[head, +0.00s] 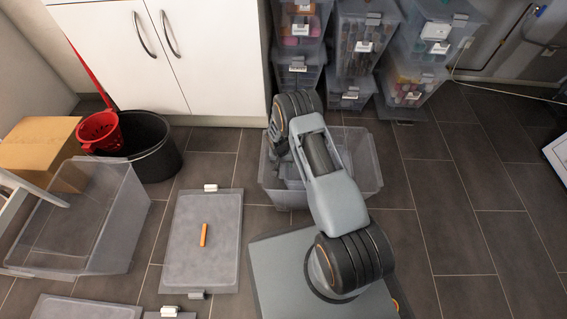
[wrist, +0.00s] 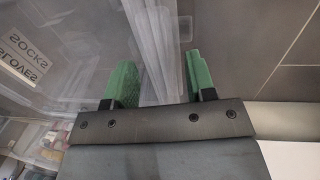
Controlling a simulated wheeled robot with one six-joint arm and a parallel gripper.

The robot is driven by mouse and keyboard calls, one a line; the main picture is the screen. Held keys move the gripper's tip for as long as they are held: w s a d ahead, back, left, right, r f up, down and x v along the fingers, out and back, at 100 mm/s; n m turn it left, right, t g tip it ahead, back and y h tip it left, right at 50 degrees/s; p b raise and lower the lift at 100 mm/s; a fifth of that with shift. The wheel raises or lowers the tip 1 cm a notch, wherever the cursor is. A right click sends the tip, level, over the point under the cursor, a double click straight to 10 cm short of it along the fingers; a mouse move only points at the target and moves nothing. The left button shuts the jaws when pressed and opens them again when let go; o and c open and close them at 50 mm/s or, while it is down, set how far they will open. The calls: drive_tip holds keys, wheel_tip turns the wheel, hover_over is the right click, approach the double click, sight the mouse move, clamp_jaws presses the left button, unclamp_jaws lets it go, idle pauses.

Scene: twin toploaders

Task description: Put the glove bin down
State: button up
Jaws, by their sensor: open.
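A clear grey open bin (head: 364,170) sits on the tiled floor beneath my arm, in front of the cabinet and stacked bins. In the wrist view, a label (wrist: 24,58) reading socks and gloves shows inverted at the left, seemingly on clear plastic; I cannot tell for certain which bin bears it. My gripper (wrist: 162,72) has green fingers spread apart. A pale ridged plastic edge (wrist: 158,28) runs up between and beyond them; I cannot tell whether they touch it. In the head view my arm hides the fingers and part of the bin.
Stacked clear bins (head: 365,52) stand at the back. A grey lid (head: 196,265) with an orange stick (head: 204,235) lies left of my base. Another clear bin (head: 112,215), a black bucket (head: 160,160), a red basket (head: 98,128) and a cardboard box (head: 38,135) are at the left.

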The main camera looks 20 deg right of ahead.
drive_tip(key=shift+r, duration=0.15)
wheel_tip(320, 180, up, 27)
drive_tip(key=s+p, duration=0.1)
drive_tip(key=p, duration=0.5)
drive_tip(key=s+r+n+t+y, duration=0.1)
drive_tip(key=s+r+n+t, duration=0.2)
drive_tip(key=s+r, duration=1.5)
drive_tip(key=shift+s+r+n+y, duration=0.2)
drive_tip(key=shift+s+n+y, duration=0.1)
drive_tip(key=shift+s, duration=1.65)
drive_tip(key=shift+a, duration=0.1)
